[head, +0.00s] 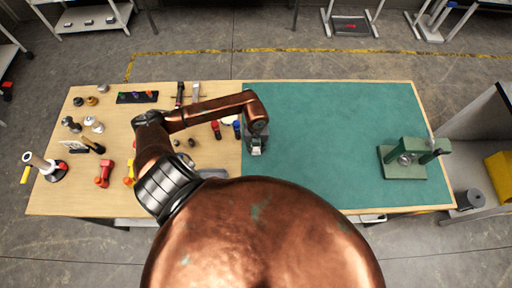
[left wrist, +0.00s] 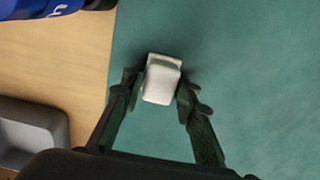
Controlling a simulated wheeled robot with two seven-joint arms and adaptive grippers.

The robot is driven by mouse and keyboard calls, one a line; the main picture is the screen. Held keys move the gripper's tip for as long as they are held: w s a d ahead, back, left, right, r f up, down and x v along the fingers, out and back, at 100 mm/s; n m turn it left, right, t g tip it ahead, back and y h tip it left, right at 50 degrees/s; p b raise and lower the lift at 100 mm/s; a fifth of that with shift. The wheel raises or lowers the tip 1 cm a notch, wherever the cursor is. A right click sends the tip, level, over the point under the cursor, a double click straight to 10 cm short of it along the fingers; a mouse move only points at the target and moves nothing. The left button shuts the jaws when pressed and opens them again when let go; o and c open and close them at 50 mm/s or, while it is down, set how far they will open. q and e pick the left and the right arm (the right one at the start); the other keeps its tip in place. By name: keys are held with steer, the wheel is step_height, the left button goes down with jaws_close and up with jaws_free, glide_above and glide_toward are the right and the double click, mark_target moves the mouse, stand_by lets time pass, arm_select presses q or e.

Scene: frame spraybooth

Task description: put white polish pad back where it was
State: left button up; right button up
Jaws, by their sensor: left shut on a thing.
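The white polish pad (left wrist: 162,82) is a small pale block between the fingers of my left gripper (left wrist: 158,95) in the left wrist view. The fingers are shut on its two sides. In the head view my left gripper (head: 256,147) is over the left edge of the green mat (head: 330,125), close to the bare wood. Whether the pad touches the mat is hard to tell. My right gripper is not in view.
A grey tray (left wrist: 30,130) lies on the wood. Tools and knobs crowd the table's left part. A green press (head: 405,158) stands at right; the mat's middle is clear.

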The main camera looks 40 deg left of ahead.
arm_select(q)
steer(key=o, duration=1.1)
steer(key=shift+f, duration=0.1)
steer(key=shift+o, duration=0.5)
steer(key=shift+r, duration=0.3)
step_height(320, 180, up, 10)
steer(key=shift+r+b, duration=0.2)
steer(key=shift+b, duration=0.45)
steer(key=shift+r, duration=0.7)
